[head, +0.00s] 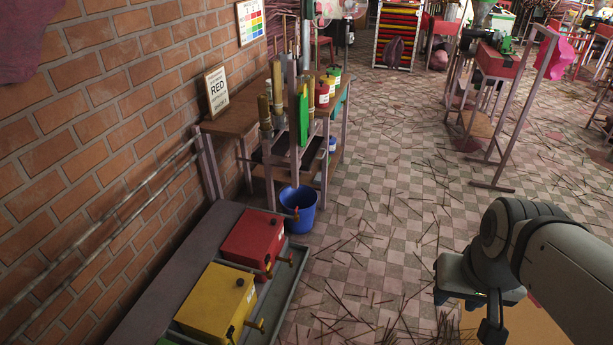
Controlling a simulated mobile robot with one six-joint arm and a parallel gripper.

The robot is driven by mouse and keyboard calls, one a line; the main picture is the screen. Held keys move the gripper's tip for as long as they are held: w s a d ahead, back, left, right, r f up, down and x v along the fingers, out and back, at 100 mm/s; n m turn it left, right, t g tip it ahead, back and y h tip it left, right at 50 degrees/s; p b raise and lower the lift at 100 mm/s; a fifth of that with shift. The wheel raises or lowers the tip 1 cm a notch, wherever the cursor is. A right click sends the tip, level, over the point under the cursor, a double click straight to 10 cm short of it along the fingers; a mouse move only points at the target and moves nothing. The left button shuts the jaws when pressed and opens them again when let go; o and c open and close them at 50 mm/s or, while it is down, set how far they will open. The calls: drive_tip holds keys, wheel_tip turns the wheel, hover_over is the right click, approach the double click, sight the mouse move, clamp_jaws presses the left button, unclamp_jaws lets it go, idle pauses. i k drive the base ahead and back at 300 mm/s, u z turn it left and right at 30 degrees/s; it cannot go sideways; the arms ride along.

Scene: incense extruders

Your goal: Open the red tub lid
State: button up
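The red tub (262,262) is a box on the low grey bench by the brick wall. Its flat red lid (250,232) looks closed, with a small dark knob near the right edge. A tap-like fitting sticks out at its right side. My gripper (478,308) is at the lower right, well to the right of the tub and apart from it. It shows only in part, dark grey, at the end of my arm; whether its fingers are open or shut cannot be seen.
A yellow tub (215,298) stands directly in front of the red one, with a green edge below it. A grey tray (292,268) runs along the bench's right side. A blue bucket (299,211) stands behind. Thin sticks litter the otherwise open tiled floor (370,250).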

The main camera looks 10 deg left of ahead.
sight(252, 236)
drive_tip(key=z, duration=0.15)
drive_tip(key=k, duration=1)
drive_tip(key=u, duration=1)
drive_tip(key=i, duration=1)
drive_tip(key=u, duration=0.05)
drive_tip(key=k, duration=0.6)
drive_tip(key=z, duration=0.6)
drive_tip(key=i, duration=0.75)
drive_tip(key=z, duration=0.7)
drive_tip(key=i, duration=1.6)
drive_tip(key=u, duration=0.4)
